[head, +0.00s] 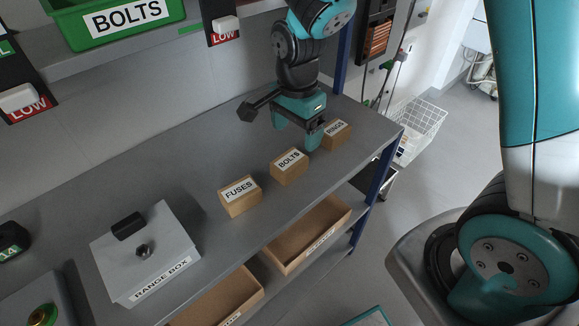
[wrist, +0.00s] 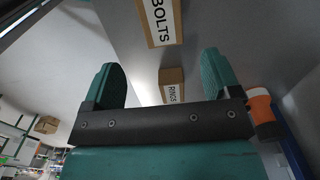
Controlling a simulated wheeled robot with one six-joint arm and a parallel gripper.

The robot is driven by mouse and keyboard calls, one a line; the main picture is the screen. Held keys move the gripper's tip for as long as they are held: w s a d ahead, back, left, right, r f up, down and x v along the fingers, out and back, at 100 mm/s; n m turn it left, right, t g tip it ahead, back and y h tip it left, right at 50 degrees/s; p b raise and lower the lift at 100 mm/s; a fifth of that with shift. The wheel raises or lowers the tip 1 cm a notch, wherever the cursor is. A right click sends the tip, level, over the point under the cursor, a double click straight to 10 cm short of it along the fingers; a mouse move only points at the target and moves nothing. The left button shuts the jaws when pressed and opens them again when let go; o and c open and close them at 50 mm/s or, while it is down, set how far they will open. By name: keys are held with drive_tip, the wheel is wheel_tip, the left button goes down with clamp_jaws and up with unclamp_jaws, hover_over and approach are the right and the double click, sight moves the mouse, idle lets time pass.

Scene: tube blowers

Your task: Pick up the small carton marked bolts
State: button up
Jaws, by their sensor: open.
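The small brown carton marked BOLTS (head: 289,167) stands on the grey shelf top in the head view, between two similar cartons. In the wrist view the BOLTS carton (wrist: 160,22) shows at the top edge, partly cut off, beyond the fingertips. My gripper (head: 296,136) is open and empty, with its teal fingers pointing down just behind the BOLTS carton in the head view. In the wrist view my gripper (wrist: 164,72) has its fingers wide apart, with nothing held between them.
The FUSES carton (head: 240,196) is left of the BOLTS carton, and the RINGS carton (head: 337,134) is close to my right finger. A grey range box (head: 146,250) stands farther left. A green bin (head: 122,22), also marked BOLTS, sits higher up. Open cardboard trays (head: 308,235) lie below.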

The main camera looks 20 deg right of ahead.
sight(294, 156)
wheel_tip(294, 156, down, 10)
drive_tip(key=shift+w+a+r, duration=0.15)
drive_tip(key=shift+r, duration=0.1)
drive_tip(key=shift+c, duration=0.5)
drive_tip(key=c, duration=0.9)
